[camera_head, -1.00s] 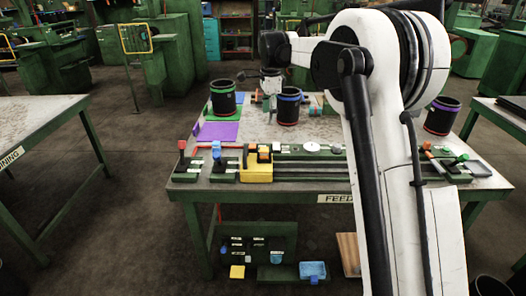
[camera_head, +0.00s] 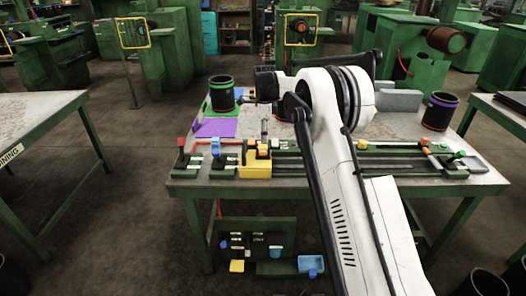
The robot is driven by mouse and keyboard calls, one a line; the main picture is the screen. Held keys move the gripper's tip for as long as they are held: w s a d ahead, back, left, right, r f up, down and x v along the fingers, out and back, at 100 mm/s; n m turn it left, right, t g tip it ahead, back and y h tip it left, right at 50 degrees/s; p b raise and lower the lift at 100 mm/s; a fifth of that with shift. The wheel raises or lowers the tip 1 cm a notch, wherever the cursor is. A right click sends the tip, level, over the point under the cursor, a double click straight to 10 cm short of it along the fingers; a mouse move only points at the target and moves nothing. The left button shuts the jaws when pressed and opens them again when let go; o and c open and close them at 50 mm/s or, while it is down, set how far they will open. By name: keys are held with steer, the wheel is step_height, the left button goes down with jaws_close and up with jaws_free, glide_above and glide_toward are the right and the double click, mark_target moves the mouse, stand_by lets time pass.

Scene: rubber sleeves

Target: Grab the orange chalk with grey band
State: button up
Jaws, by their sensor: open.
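I cannot single out the orange chalk with grey band for certain at this size. Small orange pieces (camera_head: 263,149) sit on a yellow block (camera_head: 255,168) at the front of the table. Another small orange and pale piece (camera_head: 362,145) lies on the green rail fixture right of my arm. My gripper (camera_head: 248,101) is small and dark at the left end of my wrist, above the back half of the table and just right of the green-banded black cup (camera_head: 221,95). It is open, and no object shows in it. My arm hides the middle of the table.
A purple-banded black cup (camera_head: 440,112) stands at the right. A purple mat (camera_head: 216,128) lies at the left. Levers with red and blue knobs (camera_head: 215,147) rise at the front left. A grey block (camera_head: 398,101) shows behind my arm.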

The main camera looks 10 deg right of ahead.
mark_target(263, 147)
steer(key=shift+a+f, duration=0.15)
steer(key=shift+f, duration=1.45)
steer(key=shift+a+f, duration=0.15)
steer(key=shift+f, duration=1.4)
steer(key=shift+c, duration=0.5)
steer(key=c, duration=1.2)
